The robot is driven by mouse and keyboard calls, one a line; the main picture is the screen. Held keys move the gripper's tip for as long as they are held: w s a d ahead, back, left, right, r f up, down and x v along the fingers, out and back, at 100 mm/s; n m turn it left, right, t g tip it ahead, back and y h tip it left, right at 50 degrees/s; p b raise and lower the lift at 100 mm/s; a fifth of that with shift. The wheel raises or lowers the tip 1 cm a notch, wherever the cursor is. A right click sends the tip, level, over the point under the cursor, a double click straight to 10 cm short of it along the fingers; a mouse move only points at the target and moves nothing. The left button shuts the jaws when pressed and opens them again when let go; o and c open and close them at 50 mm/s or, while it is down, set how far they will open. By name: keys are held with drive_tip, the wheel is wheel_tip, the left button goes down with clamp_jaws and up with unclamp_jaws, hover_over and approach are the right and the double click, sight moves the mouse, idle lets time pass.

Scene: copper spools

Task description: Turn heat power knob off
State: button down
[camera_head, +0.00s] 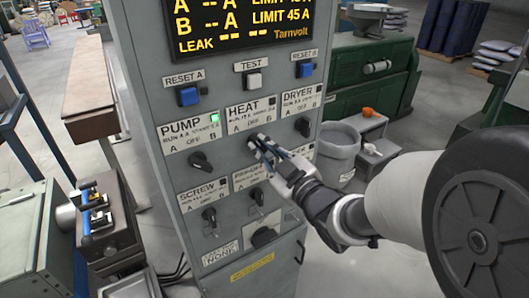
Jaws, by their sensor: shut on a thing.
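The heat knob sits under the HEAT label (250,107) on the grey control cabinet (140,62), in the head view. My gripper (256,145) is at that spot, its fingers shut on the heat knob. The fingers hide the knob, so I cannot tell which way it points. The small lamp (272,101) at the HEAT label looks dark.
The pump knob (200,162) is to the left, with a green lamp (215,119) lit above it. The dryer knob (303,127) is close on the right. Keyed switches (210,216) sit below. A grey bin (337,150) stands right of the cabinet.

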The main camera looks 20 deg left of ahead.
drive_tip(key=m+b, duration=0.1)
drive_tip(key=m, duration=0.4)
drive_tip(key=shift+m, duration=0.3)
idle(0.4)
drive_tip(key=c, duration=1.6)
unclamp_jaws()
drive_tip(key=v, duration=0.7)
drive_tip(key=shift+s+d, duration=0.15)
drive_tip(key=shift+s, duration=0.05)
